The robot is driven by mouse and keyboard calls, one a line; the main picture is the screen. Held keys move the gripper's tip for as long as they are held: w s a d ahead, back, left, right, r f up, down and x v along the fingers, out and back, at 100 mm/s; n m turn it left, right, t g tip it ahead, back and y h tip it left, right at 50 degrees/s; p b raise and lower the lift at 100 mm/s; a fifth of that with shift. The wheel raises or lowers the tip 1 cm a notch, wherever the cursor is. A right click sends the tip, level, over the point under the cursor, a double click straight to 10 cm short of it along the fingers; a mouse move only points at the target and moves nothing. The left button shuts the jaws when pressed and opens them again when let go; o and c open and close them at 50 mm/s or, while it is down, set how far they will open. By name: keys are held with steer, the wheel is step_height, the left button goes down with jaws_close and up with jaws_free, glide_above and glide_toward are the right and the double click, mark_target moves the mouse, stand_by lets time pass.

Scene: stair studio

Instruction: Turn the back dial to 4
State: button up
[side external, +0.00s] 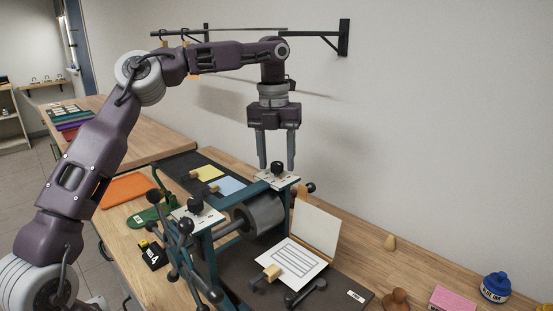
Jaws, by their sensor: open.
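The press (260,213) has two black knobs on white scale plates. The back dial (278,168) sits on its plate (282,179) at the far side of the press, and its numbers are too small to read. The front dial (195,202) sits on the nearer plate. My gripper (277,166) points straight down at the back dial with its fingers apart. The fingertips show at either side of the knob in this view. I cannot tell whether they are level with it or touch it.
A spoked handwheel (178,247) stands at the press's near end. A block labelled 4 (153,256) lies beside it. A hinged white board (318,228) stands up right of the roller. A blue ink jar (495,287) is at the lower right. A rail (250,31) is on the wall behind.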

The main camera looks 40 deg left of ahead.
steer(key=shift+f, duration=0.1)
steer(key=shift+c, duration=0.4)
jaws_close()
